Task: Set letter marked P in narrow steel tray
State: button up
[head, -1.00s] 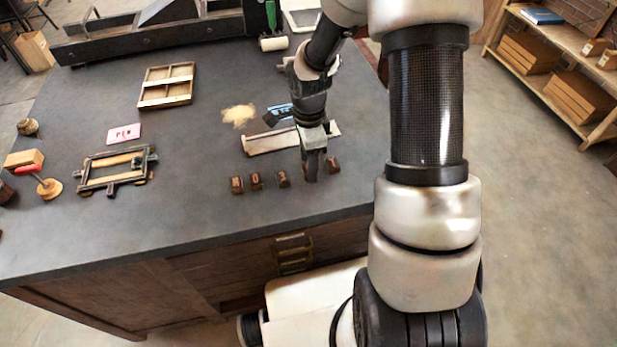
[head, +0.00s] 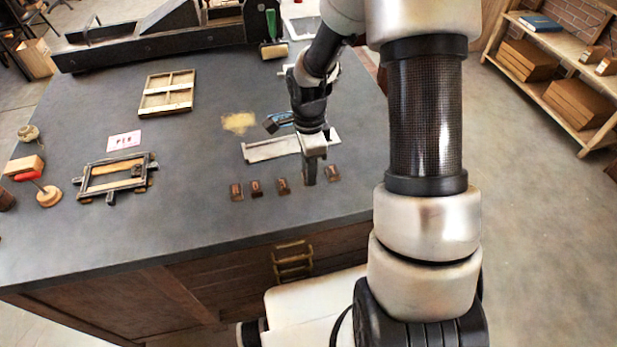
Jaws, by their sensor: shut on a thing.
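The narrow steel tray (head: 265,151) lies on the dark bench top, a long pale strip just behind the row of letters. Small brown letter blocks stand in a row in front of it: one (head: 236,191) at the left end, a second (head: 256,188), a third (head: 283,186), and one (head: 332,173) at the right end. Their marks are too small to read surely. My gripper (head: 310,179) points down in the row, between the third block and the right-end one. It is shut on a letter block, which its fingers mostly hide; I cannot read its mark.
A blue-and-dark object (head: 279,121) lies behind the tray, beside a tan patch (head: 238,122). A small frame (head: 115,178), a pink card (head: 124,139) and a wooden compartment tray (head: 167,92) are at left. The bench between them and the row is clear.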

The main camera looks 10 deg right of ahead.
jog(key=shift+r+p, duration=1.05)
jog(key=shift+r, duration=0.95)
